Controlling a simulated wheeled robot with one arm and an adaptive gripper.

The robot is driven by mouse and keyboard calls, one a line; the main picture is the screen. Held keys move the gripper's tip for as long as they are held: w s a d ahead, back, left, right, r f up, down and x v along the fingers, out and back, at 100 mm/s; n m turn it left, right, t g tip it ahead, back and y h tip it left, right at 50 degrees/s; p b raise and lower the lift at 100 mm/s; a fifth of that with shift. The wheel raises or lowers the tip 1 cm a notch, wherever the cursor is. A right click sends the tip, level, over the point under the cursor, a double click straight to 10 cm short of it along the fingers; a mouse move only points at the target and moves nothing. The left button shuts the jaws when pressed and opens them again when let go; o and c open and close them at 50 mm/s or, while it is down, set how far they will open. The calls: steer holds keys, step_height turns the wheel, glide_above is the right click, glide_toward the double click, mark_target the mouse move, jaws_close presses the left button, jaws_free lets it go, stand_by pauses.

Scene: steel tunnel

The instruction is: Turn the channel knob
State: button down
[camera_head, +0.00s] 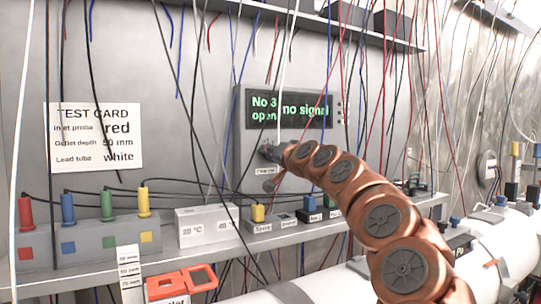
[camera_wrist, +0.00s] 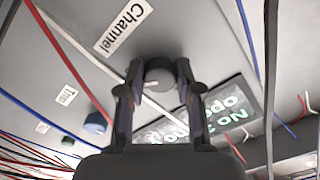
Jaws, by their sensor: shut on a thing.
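The channel knob (camera_wrist: 160,76) is a dark grey round knob beside the "Channel" label (camera_wrist: 122,27) in the wrist view. My gripper (camera_wrist: 159,68) has one finger on each side of the knob and is shut on it. In the head view my gripper (camera_head: 268,151) reaches the front of the grey instrument box (camera_head: 289,93) below its screen and hides the knob. The screen (camera_head: 320,108) shows green text, "No 3 no signal" and a partly hidden line starting "open".
A blue knob (camera_wrist: 96,123) with a "Trim" label sits nearby. Many loose wires hang around the box and arm. A shelf (camera_head: 150,232) below carries coloured plugs and a white 20/40 °C block (camera_head: 207,226). A test card (camera_head: 93,137) hangs left.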

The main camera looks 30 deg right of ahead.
stand_by(0.3)
steer(key=c, duration=0.8)
jaws_free()
steer(key=shift+o, duration=0.2)
steer(key=s+a, duration=0.1)
steer(key=s, duration=1.1)
steer(key=shift+r, duration=0.1)
